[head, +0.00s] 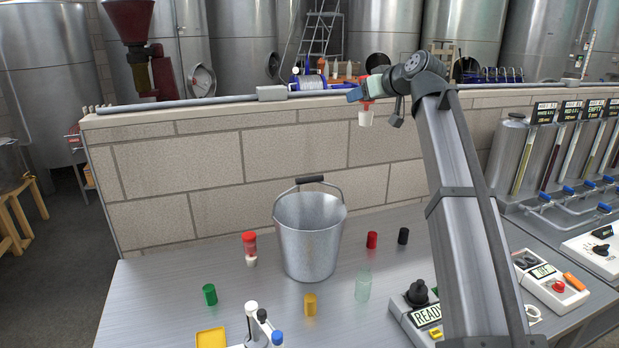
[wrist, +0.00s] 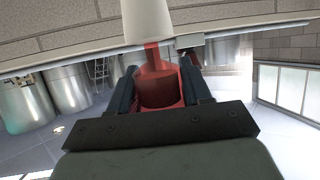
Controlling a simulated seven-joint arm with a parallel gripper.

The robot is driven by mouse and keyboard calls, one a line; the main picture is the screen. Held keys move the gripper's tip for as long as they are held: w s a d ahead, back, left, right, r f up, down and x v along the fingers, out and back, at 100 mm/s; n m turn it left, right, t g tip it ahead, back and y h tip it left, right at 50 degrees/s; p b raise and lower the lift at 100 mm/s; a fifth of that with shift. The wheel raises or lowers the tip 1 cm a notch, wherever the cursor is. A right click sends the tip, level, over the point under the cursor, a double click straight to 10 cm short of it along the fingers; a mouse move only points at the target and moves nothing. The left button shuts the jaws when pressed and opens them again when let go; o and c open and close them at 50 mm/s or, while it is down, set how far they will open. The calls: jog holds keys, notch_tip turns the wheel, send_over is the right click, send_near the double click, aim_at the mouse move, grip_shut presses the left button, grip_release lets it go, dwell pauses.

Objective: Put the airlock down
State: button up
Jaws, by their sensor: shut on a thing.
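My gripper (head: 366,93) is raised high, in front of the top of the stone wall and above the steel bench. It is shut on the airlock (head: 366,117), which has a red upper part and a white lower part and hangs clear of any surface. In the wrist view the airlock's red body (wrist: 162,88) sits between the two dark fingers (wrist: 162,90), with its pale end toward the top of the picture. A similar red and white piece (head: 250,247) stands on the bench, left of the metal bucket (head: 309,240).
On the bench (head: 165,285) stand green (head: 210,294), orange (head: 310,304), red (head: 372,240) and black (head: 403,236) cylinders and a clear glass piece (head: 363,286). A READY control box (head: 412,318) is at right. Bare bench shows at left.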

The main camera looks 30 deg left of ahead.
jog(key=s+a+n+g+y, duration=0.1)
jog(key=s+a+n+g, duration=0.15)
jog(key=a, duration=0.55)
jog(key=s+a+n+g+y, duration=0.1)
jog(key=s+a+n+g, duration=0.1)
jog(key=s+a, duration=0.35)
notch_tip(320, 180, down, 15)
jog(key=w+a, duration=0.1)
jog(key=shift+a, duration=0.2)
jog(key=shift+f+m, duration=0.1)
jog(key=shift+m, duration=0.15)
jog(key=o, duration=1.1)
